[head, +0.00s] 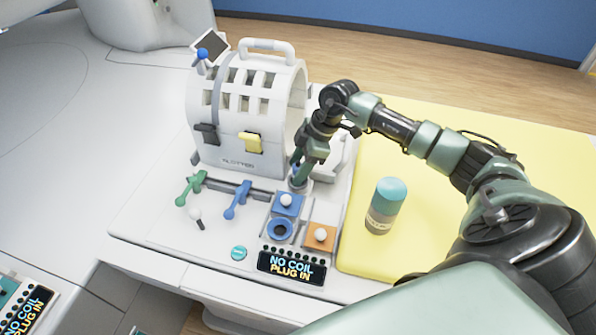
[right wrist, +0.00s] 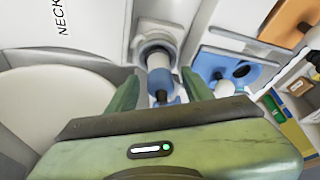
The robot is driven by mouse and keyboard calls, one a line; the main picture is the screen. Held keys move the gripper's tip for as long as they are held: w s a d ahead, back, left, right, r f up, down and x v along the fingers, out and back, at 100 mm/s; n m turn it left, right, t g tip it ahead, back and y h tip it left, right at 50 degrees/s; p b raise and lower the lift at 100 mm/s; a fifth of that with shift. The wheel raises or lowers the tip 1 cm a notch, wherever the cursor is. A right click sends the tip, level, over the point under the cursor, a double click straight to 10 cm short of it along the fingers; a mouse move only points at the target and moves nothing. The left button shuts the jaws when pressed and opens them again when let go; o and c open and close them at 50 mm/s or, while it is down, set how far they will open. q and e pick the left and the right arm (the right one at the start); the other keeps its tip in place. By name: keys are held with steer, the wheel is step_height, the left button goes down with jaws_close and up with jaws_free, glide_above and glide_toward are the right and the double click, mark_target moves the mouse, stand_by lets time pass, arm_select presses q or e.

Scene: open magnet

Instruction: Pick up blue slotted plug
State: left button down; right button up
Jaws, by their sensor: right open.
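What looks like the blue slotted plug (right wrist: 160,82) shows in the right wrist view, with its far end at a round grey holder (right wrist: 154,48). Its slot cannot be made out. My right gripper (right wrist: 161,90) is open, with one green finger on each side of the plug; I cannot tell whether they touch it. In the head view the right gripper (head: 302,172) points down at the console beside the white coil housing, and it largely hides the plug there. My left gripper is not in view.
The white magnet housing (head: 240,115) stands left of my right gripper. Green (head: 192,187) and blue (head: 238,199) levers, a blue socket (head: 281,229) and an orange square (head: 320,237) lie in front. A teal-capped bottle (head: 384,207) stands on the yellow pad (head: 460,135).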

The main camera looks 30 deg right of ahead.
steer(key=c, duration=1)
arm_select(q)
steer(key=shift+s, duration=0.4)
arm_select(e)
jaws_close()
